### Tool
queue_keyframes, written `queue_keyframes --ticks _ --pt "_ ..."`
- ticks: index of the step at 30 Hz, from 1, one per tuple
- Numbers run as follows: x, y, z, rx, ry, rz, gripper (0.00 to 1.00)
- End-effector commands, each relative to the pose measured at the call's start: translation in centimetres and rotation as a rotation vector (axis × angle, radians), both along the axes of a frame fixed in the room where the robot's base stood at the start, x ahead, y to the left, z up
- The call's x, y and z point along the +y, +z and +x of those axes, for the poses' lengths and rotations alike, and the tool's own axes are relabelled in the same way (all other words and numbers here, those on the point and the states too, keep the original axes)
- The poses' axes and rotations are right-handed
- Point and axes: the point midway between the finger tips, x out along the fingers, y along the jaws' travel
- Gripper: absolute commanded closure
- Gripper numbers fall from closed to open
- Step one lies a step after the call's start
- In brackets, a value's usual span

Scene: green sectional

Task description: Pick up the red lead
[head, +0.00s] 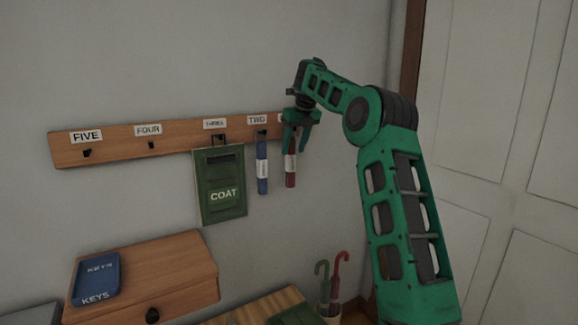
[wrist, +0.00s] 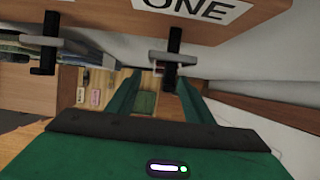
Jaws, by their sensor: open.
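The red lead (head: 291,168) hangs straight down at the right end of the wall rack in the head view, with a pale label around its middle. My gripper (head: 297,138) is in front of the rack's right end, its fingers pointing down over the lead's upper part, which they partly hide. In the wrist view my open gripper's (wrist: 160,92) two green fingers stand apart below the dark hook (wrist: 173,45) by the ONE label. A grey piece crosses that hook. I cannot tell whether the fingers touch the lead.
The wooden rack (head: 110,146) carries several labelled hooks. A blue lead (head: 262,175) hangs just left of the red one, then a green COAT item (head: 222,205). Below are a wooden cabinet (head: 185,268) with a blue KEYS tray (head: 97,277) and umbrellas (head: 338,275). A white door (head: 500,120) is right.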

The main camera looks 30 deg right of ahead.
Motion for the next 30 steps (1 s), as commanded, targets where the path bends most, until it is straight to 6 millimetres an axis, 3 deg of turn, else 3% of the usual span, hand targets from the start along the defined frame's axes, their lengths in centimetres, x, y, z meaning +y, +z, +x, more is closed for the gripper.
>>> queue_keyframes --ticks 7,17,18,22,23,30 --pt "-0.3 -3.4 1.0 0.003 0.003 0.001 0.53" --pt "-0.3 -4.2 1.4 0.001 0.001 0.001 0.53" --pt "-0.3 -4.2 1.4 0.001 0.001 0.001 0.55" --pt "-0.3 -4.2 1.4 0.001 0.001 0.001 0.87" --pt "-0.3 -4.2 1.4 0.001 0.001 0.001 0.9" --pt "-0.3 -4.1 1.4 0.0 0.002 0.0 0.9"
